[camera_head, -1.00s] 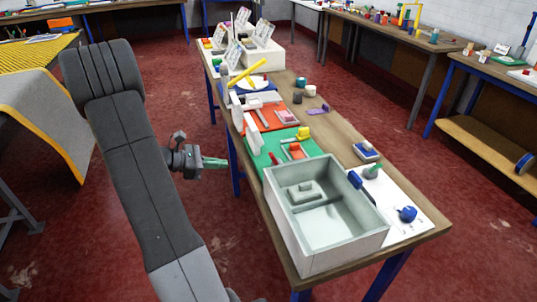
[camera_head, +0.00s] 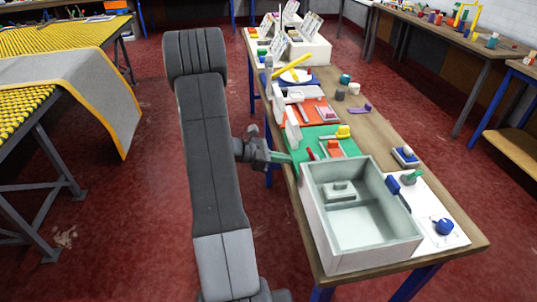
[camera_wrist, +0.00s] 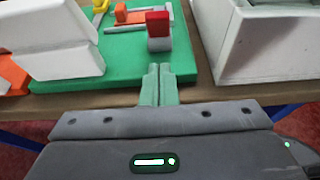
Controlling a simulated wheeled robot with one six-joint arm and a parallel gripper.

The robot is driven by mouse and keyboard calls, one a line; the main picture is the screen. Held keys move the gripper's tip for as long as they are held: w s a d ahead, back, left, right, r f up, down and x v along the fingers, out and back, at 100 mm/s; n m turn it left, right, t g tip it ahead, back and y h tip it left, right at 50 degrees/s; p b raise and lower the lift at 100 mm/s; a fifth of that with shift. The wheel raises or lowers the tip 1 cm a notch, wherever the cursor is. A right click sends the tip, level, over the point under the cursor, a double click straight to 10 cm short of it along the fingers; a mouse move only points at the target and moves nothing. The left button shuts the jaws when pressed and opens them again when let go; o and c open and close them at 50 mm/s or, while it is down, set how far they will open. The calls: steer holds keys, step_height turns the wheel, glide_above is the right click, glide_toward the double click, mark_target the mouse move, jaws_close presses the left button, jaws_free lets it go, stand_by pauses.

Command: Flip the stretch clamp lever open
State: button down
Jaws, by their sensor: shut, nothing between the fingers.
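A green board (camera_head: 326,136) lies on the workbench. It carries an upright piece with a red top (camera_wrist: 158,24), which also shows as a small red tip (camera_head: 311,154) in the head view. Beside it are an orange block (camera_head: 334,148) and a grey rod (camera_wrist: 125,29). I cannot tell for sure which part is the stretch clamp lever. My gripper (camera_wrist: 158,72) is shut and empty. Its green fingers point at the red-topped piece across the board's near edge, apart from it. In the head view my gripper (camera_head: 290,159) is at the bench's left edge.
A grey open bin (camera_head: 318,222) stands right of the green board in the wrist view. White blocks (camera_wrist: 62,48) stand on its left. A yellow block (camera_head: 343,131) sits at the board's far side.

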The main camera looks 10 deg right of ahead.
mark_target(312, 156)
steer(key=shift+s+d+r+p, duration=0.1)
steer(key=shift+d+r+p, duration=0.1)
steer(key=shift+d, duration=0.6)
steer(key=shift+w+d+r+p, duration=0.15)
steer(key=shift+d+r, duration=0.1)
steer(key=shift+d, duration=0.5)
steer(key=shift+s+d+r+p, duration=0.15)
steer(key=shift+d+r+p, duration=0.05)
steer(key=shift+d, duration=0.6)
steer(key=shift+r, duration=0.1)
